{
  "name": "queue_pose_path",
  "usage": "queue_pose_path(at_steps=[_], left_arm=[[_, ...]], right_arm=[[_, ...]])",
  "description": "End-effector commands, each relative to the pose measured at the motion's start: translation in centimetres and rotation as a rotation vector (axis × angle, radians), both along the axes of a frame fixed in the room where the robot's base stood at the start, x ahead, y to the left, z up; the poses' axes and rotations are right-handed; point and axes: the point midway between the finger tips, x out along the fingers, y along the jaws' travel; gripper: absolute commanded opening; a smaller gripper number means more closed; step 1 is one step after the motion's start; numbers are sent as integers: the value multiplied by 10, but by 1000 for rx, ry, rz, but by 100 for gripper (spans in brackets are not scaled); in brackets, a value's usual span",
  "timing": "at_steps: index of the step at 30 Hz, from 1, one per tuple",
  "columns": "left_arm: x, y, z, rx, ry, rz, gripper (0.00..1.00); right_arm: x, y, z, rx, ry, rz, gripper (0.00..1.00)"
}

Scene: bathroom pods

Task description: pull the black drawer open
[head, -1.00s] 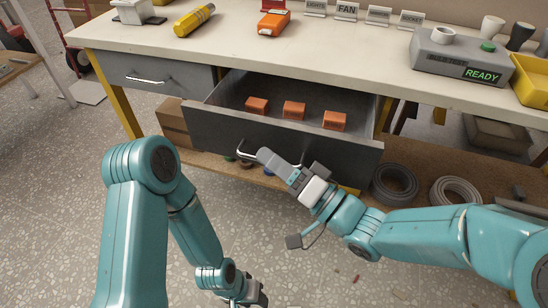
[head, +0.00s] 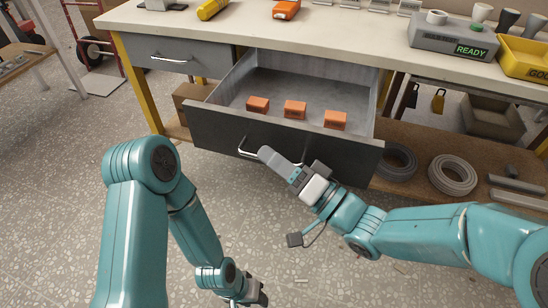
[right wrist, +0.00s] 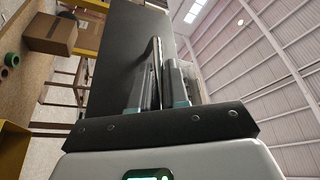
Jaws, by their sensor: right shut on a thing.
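The black drawer (head: 300,146) stands pulled well out from under the workbench in the head view. Its inside shows, with three orange boxes (head: 295,109) in a row near the front. My right gripper (head: 270,158) is shut on the drawer's bar handle (head: 247,153) at the front. In the right wrist view the handle (right wrist: 156,72) runs between the two fingers, and the dark drawer front (right wrist: 128,50) is behind it. My left gripper (head: 252,296) hangs low at the bottom edge, apart from the drawer; its jaw state is not clear.
A closed grey drawer (head: 165,58) is to the left under the bench top (head: 340,35). A grey box reading READY (head: 450,42) and a yellow bin (head: 525,55) stand on the bench at right. Hose coils (head: 452,175) lie on the lower shelf. Speckled floor is clear in front.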

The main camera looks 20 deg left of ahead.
Motion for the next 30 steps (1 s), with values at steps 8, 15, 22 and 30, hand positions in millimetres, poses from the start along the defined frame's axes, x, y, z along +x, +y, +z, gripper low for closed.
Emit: queue_pose_path(at_steps=[8, 15, 22, 30], left_arm=[[0, 0, 0, 0, 0, 0, 43], [0, 0, 0, 0, 0, 0, 43], [0, 0, 0, 0, 0, 0, 43], [0, 0, 2, 0, 0, 0, 43]], right_arm=[[5, 0, 0, -1, 0, 1, 0], [6, 0, 0, 1, 0, 1, 21], [5, 0, 0, 0, 0, 1, 21], [3, -7, -1, -1, 0, 0, 21]])
